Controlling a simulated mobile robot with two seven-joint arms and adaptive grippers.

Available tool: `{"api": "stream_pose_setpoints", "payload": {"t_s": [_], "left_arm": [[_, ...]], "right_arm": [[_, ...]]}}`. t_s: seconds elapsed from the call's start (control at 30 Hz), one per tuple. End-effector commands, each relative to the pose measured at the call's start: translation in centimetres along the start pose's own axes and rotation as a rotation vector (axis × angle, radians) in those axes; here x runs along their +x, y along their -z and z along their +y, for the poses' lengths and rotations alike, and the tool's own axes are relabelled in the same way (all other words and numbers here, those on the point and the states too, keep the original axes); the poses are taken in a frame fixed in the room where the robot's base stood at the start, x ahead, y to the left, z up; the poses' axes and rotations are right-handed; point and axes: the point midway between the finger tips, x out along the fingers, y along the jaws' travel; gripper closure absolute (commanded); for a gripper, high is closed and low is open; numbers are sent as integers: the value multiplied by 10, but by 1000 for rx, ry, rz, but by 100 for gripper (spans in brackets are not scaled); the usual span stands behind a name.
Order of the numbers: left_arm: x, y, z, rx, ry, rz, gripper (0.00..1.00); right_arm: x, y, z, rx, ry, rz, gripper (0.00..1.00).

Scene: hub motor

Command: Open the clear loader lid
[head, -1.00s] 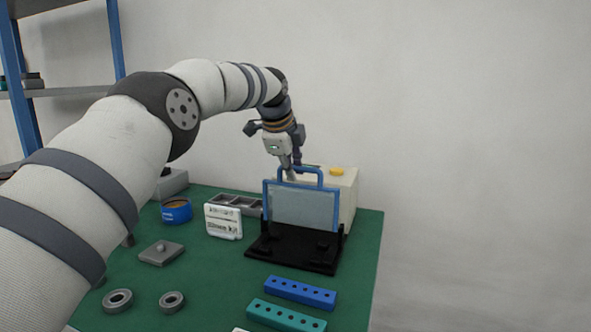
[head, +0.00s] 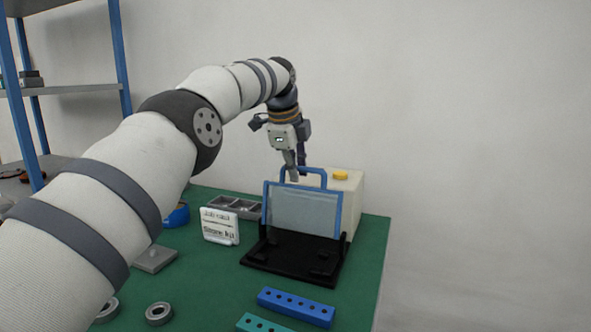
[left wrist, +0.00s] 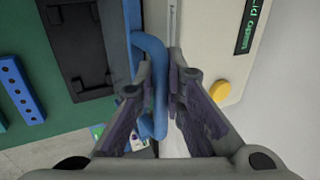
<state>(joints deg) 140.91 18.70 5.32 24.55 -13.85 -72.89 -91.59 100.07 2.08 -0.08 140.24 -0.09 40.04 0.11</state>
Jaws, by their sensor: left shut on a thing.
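The clear loader lid (head: 305,212) is a see-through panel in a blue frame, standing about upright on the black loader base (head: 290,259). Its blue handle (head: 316,170) sticks up from the top edge; it also shows in the left wrist view (left wrist: 152,48). My left gripper (head: 296,176) comes down from above at the left part of the handle. In the left wrist view, its fingers (left wrist: 158,98) are on both sides of the blue handle bar, shut on it. My right gripper is not in view.
A cream box with a yellow button (head: 341,176) stands close behind the lid. The green table's right edge is clear.

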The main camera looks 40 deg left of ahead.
Motion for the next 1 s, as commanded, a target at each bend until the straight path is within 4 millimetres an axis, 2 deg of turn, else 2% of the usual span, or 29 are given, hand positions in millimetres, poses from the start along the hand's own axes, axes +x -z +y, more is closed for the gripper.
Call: {"api": "stream_pose_setpoints", "payload": {"t_s": [0.03,0.07,0.37,0.43,0.57,0.7,0.8,1.0], "left_arm": [[-2,0,-1,2,2,0,88],[-2,0,-1,2,3,0,81],[-1,0,0,1,1,0,80],[-6,0,-1,1,2,0,80],[-35,0,-1,0,6,0,80],[-74,0,-1,0,7,0,80],[-97,0,-1,1,6,-1,80],[-120,0,0,1,3,-1,80]], "right_arm": [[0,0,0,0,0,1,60],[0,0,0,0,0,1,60],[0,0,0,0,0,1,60],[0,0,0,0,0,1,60],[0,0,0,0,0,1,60],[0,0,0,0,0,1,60],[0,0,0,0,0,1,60],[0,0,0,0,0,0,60]]}}
